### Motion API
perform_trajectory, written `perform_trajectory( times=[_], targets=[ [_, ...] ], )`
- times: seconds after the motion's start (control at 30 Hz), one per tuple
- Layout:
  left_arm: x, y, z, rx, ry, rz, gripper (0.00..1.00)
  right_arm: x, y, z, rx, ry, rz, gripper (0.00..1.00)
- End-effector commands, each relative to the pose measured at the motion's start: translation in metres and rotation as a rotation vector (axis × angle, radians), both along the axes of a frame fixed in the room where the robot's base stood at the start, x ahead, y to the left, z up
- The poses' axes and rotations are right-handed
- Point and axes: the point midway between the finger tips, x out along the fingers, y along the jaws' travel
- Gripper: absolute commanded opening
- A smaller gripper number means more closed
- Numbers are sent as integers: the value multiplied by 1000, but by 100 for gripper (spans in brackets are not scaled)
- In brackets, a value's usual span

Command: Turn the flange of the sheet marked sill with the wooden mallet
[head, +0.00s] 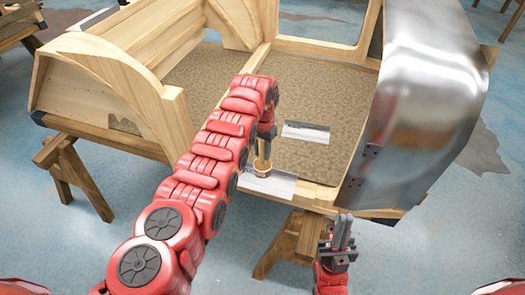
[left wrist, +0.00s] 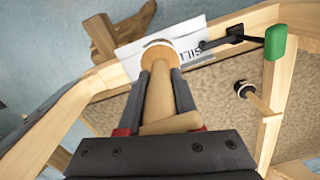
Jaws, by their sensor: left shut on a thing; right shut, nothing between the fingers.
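The sheet marked sill (head: 275,184) is a pale flat sheet on the front edge of the wooden frame. Its lettering shows in the left wrist view (left wrist: 196,55), partly covered by the mallet head. My left gripper (head: 265,137) is shut on the handle of the wooden mallet (head: 262,165). The mallet's round head (left wrist: 160,49) points away from the gripper over the sheet; I cannot tell whether it touches. My right gripper (head: 342,240) is shut and empty, apart from the frame, in front of its edge.
A clamp with a green handle (left wrist: 275,42) reaches over the sheet's edge. A second pale sheet (head: 306,132) lies on the brown floor panel (head: 325,95). A curved metal panel (head: 425,95) stands at the right. Wooden trestles (head: 70,175) support the frame.

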Motion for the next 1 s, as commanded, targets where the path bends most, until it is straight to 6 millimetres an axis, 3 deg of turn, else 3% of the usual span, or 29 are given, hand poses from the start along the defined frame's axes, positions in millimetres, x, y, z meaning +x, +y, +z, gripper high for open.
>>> perform_trajectory(
  times=[0.17, 0.4, 0.63, 0.87, 1.0],
  targets=[
    [0, 0, -34, 0, 0, 0, 0, 0, 0, -31, 0, 0, 0, 0],
    [-1, 1, -100, 0, 2, 1, 0, 0, 0, -91, 0, 0, 0, 0],
    [0, 1, -68, 0, 0, 1, 0, 0, 0, -61, 0, 0, 0, 0],
    [0, 0, -16, -1, -2, 0, 0, 0, 0, -16, 0, 0, 0, 0],
    [0, 1, 1, -1, -1, 0, 0, 0, 0, -7, 0, 0, 0, 0]
  ],
)
